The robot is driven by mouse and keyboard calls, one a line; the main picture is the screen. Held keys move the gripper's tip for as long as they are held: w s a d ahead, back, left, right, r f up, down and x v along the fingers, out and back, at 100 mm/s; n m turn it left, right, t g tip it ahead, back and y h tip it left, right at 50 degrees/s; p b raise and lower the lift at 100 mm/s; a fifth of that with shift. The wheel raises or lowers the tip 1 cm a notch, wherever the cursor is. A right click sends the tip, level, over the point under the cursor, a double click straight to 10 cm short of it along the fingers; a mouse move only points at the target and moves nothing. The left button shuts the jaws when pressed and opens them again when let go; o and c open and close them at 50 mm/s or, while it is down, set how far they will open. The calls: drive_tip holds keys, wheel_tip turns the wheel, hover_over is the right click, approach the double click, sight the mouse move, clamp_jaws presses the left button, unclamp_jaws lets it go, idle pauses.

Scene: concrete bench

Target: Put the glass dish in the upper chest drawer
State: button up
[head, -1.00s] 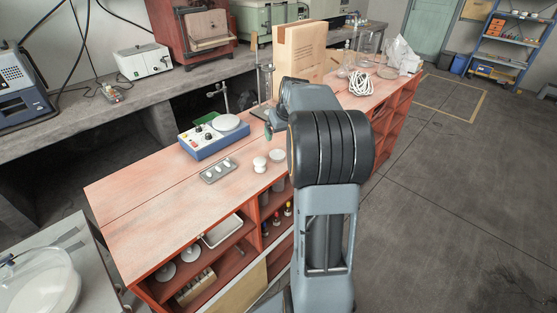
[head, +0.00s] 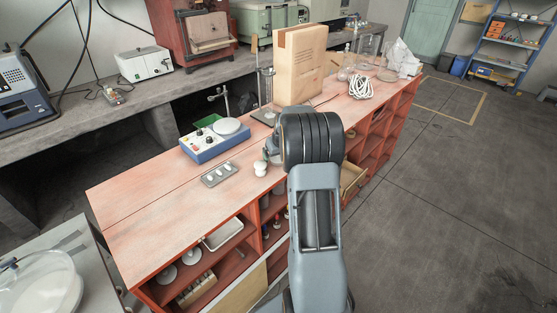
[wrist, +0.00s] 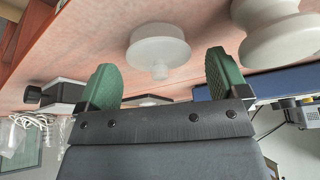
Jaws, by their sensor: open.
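A frosted, pale round dish with a small knob (wrist: 158,48) sits on the bench top, in the wrist view, which shows the scene upside down. I take it for the glass dish. My gripper (wrist: 162,64) is open, its green fingers on either side of the dish in the picture; contact cannot be told. In the head view my arm hides most of the gripper and the dish. A wooden drawer (head: 353,181) stands pulled out of the red bench's front, right of my arm; I cannot tell whether it is the upper chest drawer.
A white spool-shaped piece (head: 260,168) stands close beside the dish. A grey plate with white pieces (head: 220,174) and a blue stirrer box (head: 214,142) are to the left. The bench's left end is clear.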

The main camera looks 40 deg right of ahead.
drive_tip(key=shift+w+f, duration=0.15)
drive_tip(key=shift+f, duration=0.3)
drive_tip(key=shift+c, duration=0.3)
drive_tip(key=c, duration=0.9)
drive_tip(key=shift+r, duration=0.1)
drive_tip(key=shift+c, duration=0.2)
